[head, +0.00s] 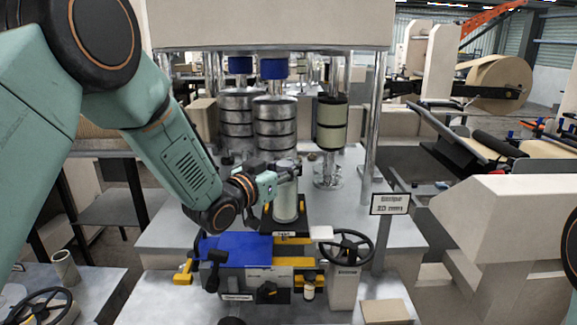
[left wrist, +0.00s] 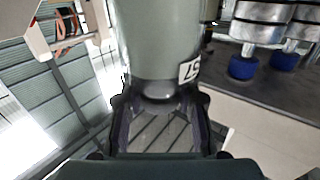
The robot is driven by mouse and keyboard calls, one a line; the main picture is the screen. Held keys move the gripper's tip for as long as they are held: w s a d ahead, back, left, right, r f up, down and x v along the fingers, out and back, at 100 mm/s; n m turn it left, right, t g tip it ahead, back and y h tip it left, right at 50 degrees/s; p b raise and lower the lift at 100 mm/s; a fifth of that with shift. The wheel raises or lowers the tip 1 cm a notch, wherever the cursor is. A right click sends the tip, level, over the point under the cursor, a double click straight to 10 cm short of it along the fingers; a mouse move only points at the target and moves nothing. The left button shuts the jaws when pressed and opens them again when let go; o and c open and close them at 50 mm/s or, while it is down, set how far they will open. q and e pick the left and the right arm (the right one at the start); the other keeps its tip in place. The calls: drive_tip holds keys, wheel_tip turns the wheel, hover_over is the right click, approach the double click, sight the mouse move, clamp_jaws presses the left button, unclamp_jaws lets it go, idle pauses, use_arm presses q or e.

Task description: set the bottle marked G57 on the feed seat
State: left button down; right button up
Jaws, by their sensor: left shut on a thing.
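A pale grey-green bottle (head: 286,205) stands upright at the middle of the machine in the head view. My left gripper (head: 286,172) is shut on its upper part. In the left wrist view the bottle (left wrist: 160,40) fills the top middle between the fingers (left wrist: 160,125), and a white label on it shows "57"; the rest of the marking is turned away. Under the bottle is a black seat (head: 298,222) with yellow parts and a small tag too small to read. The bottle's base looks at or just over the seat; I cannot tell if it touches. My right gripper is out of view.
Stacked metal rollers (head: 275,125) and a chrome post (head: 372,120) stand behind the bottle. A handwheel (head: 347,250) and a small sign (head: 390,204) are to its right. A blue block (head: 233,248) lies in front left. A grey-green cylinder (head: 65,267) stands on the left table.

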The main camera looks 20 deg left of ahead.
use_arm(q)
drive_tip(key=c, duration=1.4)
unclamp_jaws()
drive_tip(key=shift+a+f, duration=0.1)
drive_tip(key=shift+a, duration=0.1)
drive_tip(key=o, duration=0.4)
drive_tip(key=shift+s+d, duration=0.1)
drive_tip(key=shift+s, duration=0.1)
drive_tip(key=shift+o, duration=0.2)
drive_tip(key=shift+w+d, duration=0.1)
drive_tip(key=shift+w, duration=0.1)
